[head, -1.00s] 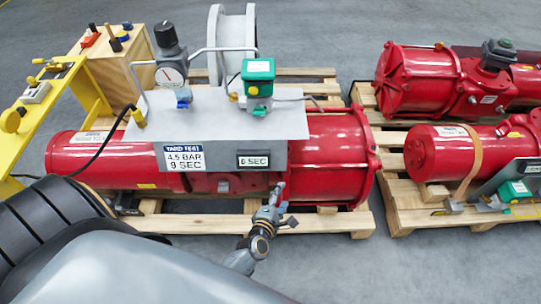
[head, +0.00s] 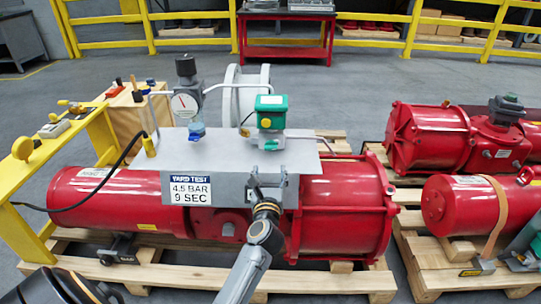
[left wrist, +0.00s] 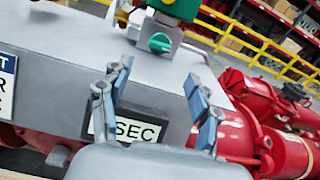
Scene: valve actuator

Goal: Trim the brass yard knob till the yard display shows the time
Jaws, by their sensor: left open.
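The grey yard panel (head: 225,146) sits on a red actuator and bears a "YARD TEST 4.5 BAR 9 SEC" sign (head: 190,189). My left gripper (head: 268,178) stands open and empty at the panel's front edge, hiding the yard display in the head view. In the left wrist view the display (left wrist: 146,131) reads "SEC"; a finger covers its digit. Both fingers (left wrist: 158,72) are spread in front of the panel. A small brass-coloured part (head: 245,131) stands left of the green box (head: 270,112); I cannot tell if it is the knob. My right gripper is not visible.
A dial gauge (head: 185,103) and a blue knob (head: 196,131) stand on the panel's left half. A black cable (head: 112,172) loops at left. A yellow stand (head: 22,225) is at far left. More red actuators (head: 440,135) lie on pallets at right.

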